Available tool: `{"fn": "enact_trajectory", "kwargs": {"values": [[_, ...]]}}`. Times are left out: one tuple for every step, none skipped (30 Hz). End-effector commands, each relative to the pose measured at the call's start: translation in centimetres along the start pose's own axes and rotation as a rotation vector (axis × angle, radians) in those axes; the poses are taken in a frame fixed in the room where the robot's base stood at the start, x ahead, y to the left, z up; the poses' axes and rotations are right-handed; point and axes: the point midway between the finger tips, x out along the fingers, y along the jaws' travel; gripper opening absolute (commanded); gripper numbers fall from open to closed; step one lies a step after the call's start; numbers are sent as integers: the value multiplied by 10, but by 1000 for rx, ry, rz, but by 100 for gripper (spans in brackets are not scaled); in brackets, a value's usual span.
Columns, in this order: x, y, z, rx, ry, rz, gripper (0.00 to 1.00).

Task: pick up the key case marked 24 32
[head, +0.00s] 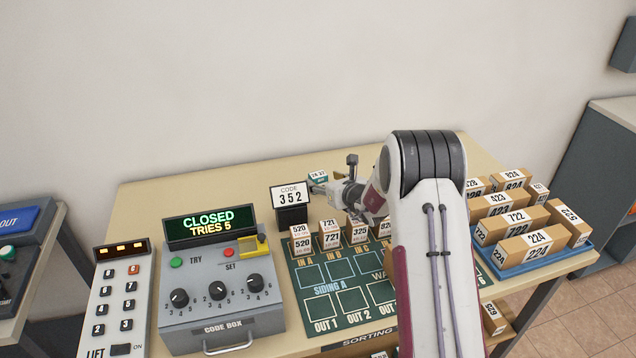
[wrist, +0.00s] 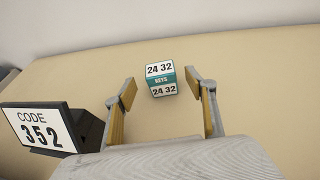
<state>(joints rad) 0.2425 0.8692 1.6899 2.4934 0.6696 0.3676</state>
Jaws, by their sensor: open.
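The key case marked 24 32 (wrist: 162,80) is a small box with white labels and a teal band reading KEYS. In the wrist view it stands on the tan table, ahead of my gripper (wrist: 163,101) and roughly centred between the two fingers. The fingers are open and apart, with nothing held between them. In the head view the key case (head: 318,175) shows at the back of the table, just beyond my gripper (head: 330,186), which partly covers it. I cannot tell the exact gap between fingertips and case.
A black stand with the CODE 352 card (wrist: 38,131) is close to the left of my gripper. Small numbered boxes (head: 328,236) stand on the green sorting mat (head: 335,290). The code box (head: 220,300) is at front left. A blue tray (head: 545,262) of boxes is at right.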

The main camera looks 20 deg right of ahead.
Motion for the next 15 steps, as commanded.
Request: {"fn": "enact_trajectory", "kwargs": {"values": [[1, 0, 0, 0, 0, 0, 56], [1, 0, 0, 0, 0, 0, 56], [3, 0, 0, 0, 1, 0, 56], [4, 0, -1, 0, 1, 0, 56], [5, 0, -1, 0, 1, 0, 56], [8, 0, -1, 0, 1, 0, 56], [10, 0, -1, 0, 1, 0, 56], [12, 0, -1, 0, 1, 0, 56], [15, 0, -1, 0, 0, 0, 56], [17, 0, -1, 0, 0, 0, 56], [20, 0, -2, 0, 1, 0, 56], [23, 0, -2, 0, 0, 1, 56], [26, 0, -2, -1, -1, 0, 56], [28, 0, -2, -1, 0, 0, 56], [32, 0, -2, -1, 0, 0, 56]]}}
